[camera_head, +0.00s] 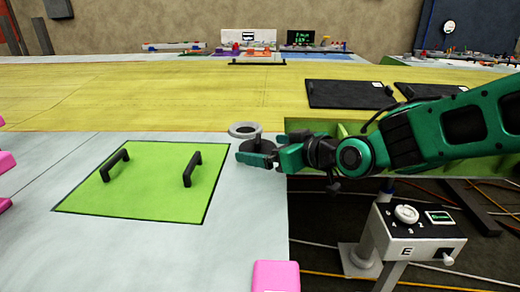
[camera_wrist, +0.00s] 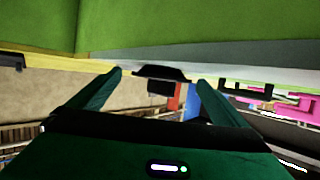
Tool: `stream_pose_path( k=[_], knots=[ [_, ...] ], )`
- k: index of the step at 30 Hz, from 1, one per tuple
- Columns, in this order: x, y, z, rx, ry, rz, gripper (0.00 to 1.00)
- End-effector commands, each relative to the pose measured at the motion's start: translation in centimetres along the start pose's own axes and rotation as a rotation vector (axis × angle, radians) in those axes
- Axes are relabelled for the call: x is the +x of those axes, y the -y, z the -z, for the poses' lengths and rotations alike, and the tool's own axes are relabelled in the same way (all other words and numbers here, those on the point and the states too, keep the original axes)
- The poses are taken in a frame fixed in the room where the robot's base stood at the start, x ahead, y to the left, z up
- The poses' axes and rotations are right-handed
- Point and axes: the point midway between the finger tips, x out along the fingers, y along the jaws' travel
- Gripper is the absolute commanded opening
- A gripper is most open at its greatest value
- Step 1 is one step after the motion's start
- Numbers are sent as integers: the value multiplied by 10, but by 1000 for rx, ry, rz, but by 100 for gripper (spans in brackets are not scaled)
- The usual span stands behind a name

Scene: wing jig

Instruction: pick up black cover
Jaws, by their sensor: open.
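A small round black cover (camera_head: 257,145) sits at the right edge of the pale grey surface, in front of a grey ring (camera_head: 243,129). My green gripper (camera_head: 262,150) reaches in from the right at its level, with its fingertips around or close beside it. In the wrist view the fingers of my gripper (camera_wrist: 160,85) are spread apart. The black cover (camera_wrist: 160,72) shows between them, with a wide flange and a narrower body. I cannot tell whether either finger touches it.
A lime green panel (camera_head: 140,182) with two black handles lies to the left. Flat dark panels (camera_head: 348,94) lie on the yellow surface behind my arm. A control box (camera_head: 415,235) marked E stands at the lower right. A pink block (camera_head: 276,276) is at the front edge.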

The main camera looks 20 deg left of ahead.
Motion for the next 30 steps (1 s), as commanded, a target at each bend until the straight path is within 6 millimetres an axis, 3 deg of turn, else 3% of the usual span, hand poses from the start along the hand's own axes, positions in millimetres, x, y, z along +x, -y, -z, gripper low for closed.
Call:
stream_pose_path(
  k=[4,12,18,30],
  knots=[
    [13,1,0,0,0,2,97],
    [14,1,0,0,0,1,97],
    [14,1,0,0,0,1,52],
    [12,0,5,0,-2,0,52]
  ],
)
